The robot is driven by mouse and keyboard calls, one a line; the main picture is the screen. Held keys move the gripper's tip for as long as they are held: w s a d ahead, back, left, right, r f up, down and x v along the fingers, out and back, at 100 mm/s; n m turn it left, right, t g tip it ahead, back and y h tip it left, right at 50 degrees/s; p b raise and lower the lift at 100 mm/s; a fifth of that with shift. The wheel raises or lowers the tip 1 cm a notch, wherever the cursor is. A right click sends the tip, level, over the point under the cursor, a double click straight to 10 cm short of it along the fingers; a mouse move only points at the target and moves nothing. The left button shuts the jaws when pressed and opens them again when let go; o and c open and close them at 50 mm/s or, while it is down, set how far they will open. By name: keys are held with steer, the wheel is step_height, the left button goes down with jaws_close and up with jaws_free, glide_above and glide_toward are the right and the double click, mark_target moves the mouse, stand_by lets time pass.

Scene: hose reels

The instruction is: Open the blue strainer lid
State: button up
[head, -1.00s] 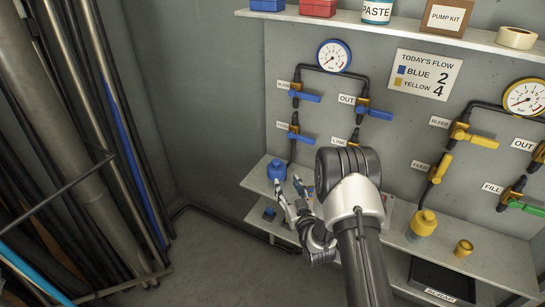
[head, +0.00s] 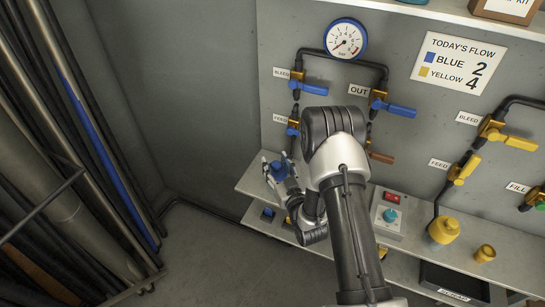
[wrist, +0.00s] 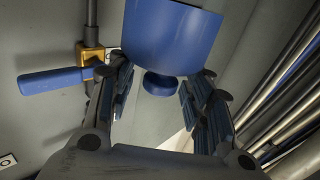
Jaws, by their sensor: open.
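The blue strainer (head: 277,169) stands on the lower shelf at the left end, below the blue pipework, partly covered by my fingers in the head view. In the wrist view its large blue cylinder (wrist: 170,35) fills the top centre, with a small round blue knob (wrist: 160,84) in front of it. My gripper (head: 276,164) is open, and the wrist view shows its two fingers (wrist: 157,76) on either side of the knob. I cannot tell whether either finger touches it.
A blue feed valve lever (wrist: 52,80) lies just left of my fingers in the wrist view. The blue gauge (head: 346,39) and bleed lever (head: 315,86) are above. A switch box (head: 389,213) and yellow strainer (head: 444,229) stand right. Pipes (head: 95,140) lean at far left.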

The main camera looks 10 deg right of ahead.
stand_by(0.3)
jaws_close()
stand_by(0.5)
